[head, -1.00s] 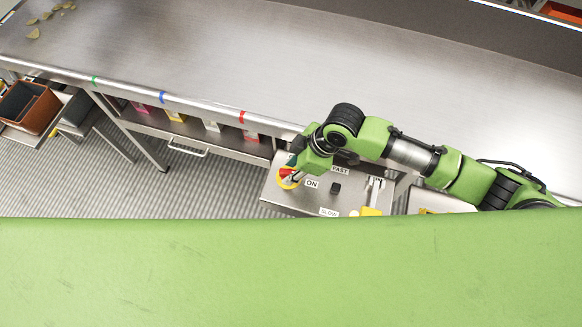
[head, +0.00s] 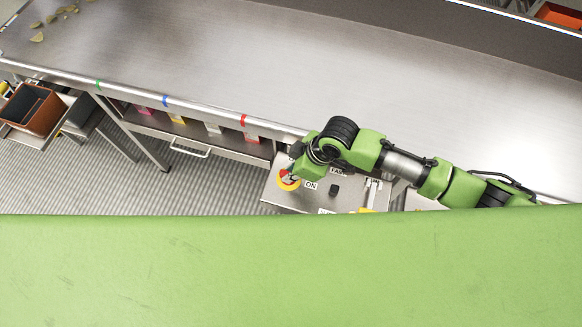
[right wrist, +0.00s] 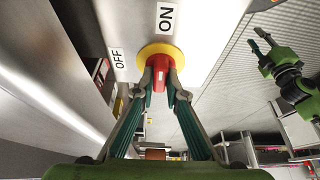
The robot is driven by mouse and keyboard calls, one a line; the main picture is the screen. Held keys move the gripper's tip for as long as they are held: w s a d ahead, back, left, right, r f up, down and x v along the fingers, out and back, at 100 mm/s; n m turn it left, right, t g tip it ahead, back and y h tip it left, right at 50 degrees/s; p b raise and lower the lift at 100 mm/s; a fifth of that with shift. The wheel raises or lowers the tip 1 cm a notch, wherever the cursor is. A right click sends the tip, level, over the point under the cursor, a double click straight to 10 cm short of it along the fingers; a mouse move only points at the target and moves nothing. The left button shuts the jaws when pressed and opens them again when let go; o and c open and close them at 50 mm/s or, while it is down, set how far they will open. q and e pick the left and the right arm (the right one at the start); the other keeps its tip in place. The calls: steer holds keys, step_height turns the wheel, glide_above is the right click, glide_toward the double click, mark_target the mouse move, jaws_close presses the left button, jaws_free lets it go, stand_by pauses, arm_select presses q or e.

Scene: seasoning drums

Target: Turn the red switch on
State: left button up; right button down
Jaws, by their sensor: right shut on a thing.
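The red switch (right wrist: 160,73) sits on a round yellow base (right wrist: 161,50) on the metal control box. In the right wrist view, my right gripper (right wrist: 160,90) has its two fingers closed on either side of the red handle. The ON label (right wrist: 166,18) is above the base and the OFF label (right wrist: 118,58) is to its left. In the head view, the yellow base (head: 287,185) shows below my right gripper (head: 290,176), which hides most of the red handle. My left gripper (right wrist: 260,39) shows in the right wrist view, apart from the switch, its fingers spread and empty.
The control box (head: 271,195) also has a black knob (head: 333,190) right of the switch. The long steel table (head: 300,65) runs behind it. An orange-brown bin (head: 32,108) stands at the left. Striped floor lies left of the box.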

arm_select(q)
steer(key=shift+r, duration=0.3)
arm_select(e)
steer(key=c, duration=2)
jaws_free()
steer(key=shift+c, duration=0.2)
arm_select(q)
steer(key=shift+s+a, duration=0.1)
steer(key=shift+s, duration=0.05)
arm_select(e)
steer(key=shift+r, duration=0.1)
steer(key=v, duration=1.2)
steer(key=shift+s, duration=0.25)
